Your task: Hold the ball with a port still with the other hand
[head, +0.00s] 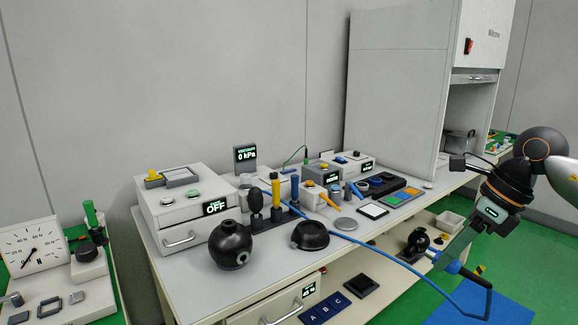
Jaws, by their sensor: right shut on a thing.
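The ball with a port (231,246) is a black sphere with a grey-green ringed port low on its right front. It rests near the front left of the white table, apart from any gripper. My right gripper (442,260) is beyond the table's right front edge, pointing down and left. It is shut on the end of a blue hose (405,265), at a dark and blue fitting; the fingers partly hide it. My left gripper is out of view.
A black bowl-like holder (311,235) sits right of the ball. Behind are a white box reading OFF (190,200), a stand of upright tools (275,200) and a vacuum display reading 0 kPa (246,157). A tall white cabinet (405,90) stands at the back right.

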